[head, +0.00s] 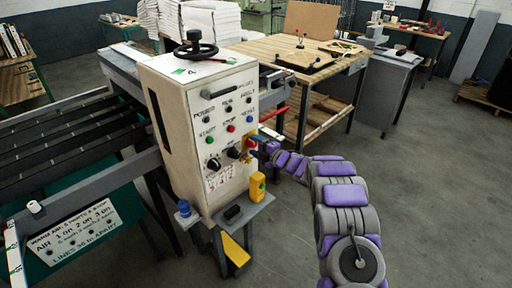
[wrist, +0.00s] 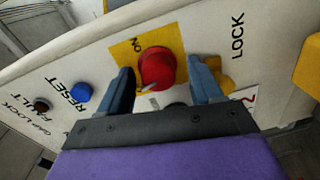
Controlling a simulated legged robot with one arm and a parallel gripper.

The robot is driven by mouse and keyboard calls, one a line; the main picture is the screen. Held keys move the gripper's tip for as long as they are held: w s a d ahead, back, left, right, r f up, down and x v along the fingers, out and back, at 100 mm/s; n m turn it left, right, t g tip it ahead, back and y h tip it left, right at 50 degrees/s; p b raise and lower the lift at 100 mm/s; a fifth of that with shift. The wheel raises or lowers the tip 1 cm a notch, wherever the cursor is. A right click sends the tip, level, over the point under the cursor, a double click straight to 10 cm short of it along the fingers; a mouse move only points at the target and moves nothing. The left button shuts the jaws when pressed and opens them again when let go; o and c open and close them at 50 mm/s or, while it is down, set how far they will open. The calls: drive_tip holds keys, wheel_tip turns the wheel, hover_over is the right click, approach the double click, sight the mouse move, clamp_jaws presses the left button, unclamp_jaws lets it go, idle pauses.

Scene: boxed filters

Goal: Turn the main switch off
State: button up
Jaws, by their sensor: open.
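The main switch is a red knob (wrist: 156,68) on a yellow plate (wrist: 126,52) marked "ON", on the machine's cream control panel. In the head view the switch (head: 249,142) is partly hidden by my gripper (head: 258,146), which reaches the panel from the right. In the wrist view my gripper (wrist: 160,86) is open, one blue finger on each side of the red knob. The knob lies between the fingers with a visible gap on both sides. I cannot tell how deep the fingertips reach around it.
The control box (head: 190,120) carries other knobs and buttons, including a blue reset button (wrist: 80,92). A yellow device (head: 257,187) and a blue object (head: 184,208) are on the ledge below. A wooden table (head: 335,80) stands behind. The grey floor at right is clear.

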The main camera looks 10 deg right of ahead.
drive_tip(key=p+v, duration=0.2)
drive_tip(key=v, duration=1.5)
drive_tip(key=shift+d+p, duration=0.15)
drive_tip(key=shift+p, duration=0.15)
drive_tip(key=shift+s, duration=0.1)
drive_tip(key=d+r+m+g+h, duration=0.1)
drive_tip(key=d+r+m+h, duration=0.55)
drive_tip(key=m+h, duration=0.2)
drive_tip(key=s+d+r+m+g+h, duration=0.1)
drive_tip(key=s+r+m+g+h, duration=0.35)
drive_tip(key=s, duration=0.55)
drive_tip(key=s+a+m+g+y, duration=0.1)
drive_tip(key=s+a+m+g, duration=0.2)
drive_tip(key=s, duration=1.1)
drive_tip(key=s+a+m+g+y, duration=0.1)
drive_tip(key=s+a+m+g, duration=0.3)
drive_tip(key=s+a, duration=0.5)
drive_tip(key=s+a+r+m+g, duration=0.1)
drive_tip(key=s+a+m+g, duration=0.2)
drive_tip(key=s, duration=1.6)
drive_tip(key=a, duration=0.3)
drive_tip(key=shift+m+y, duration=0.3)
drive_tip(key=shift+y, duration=0.1)
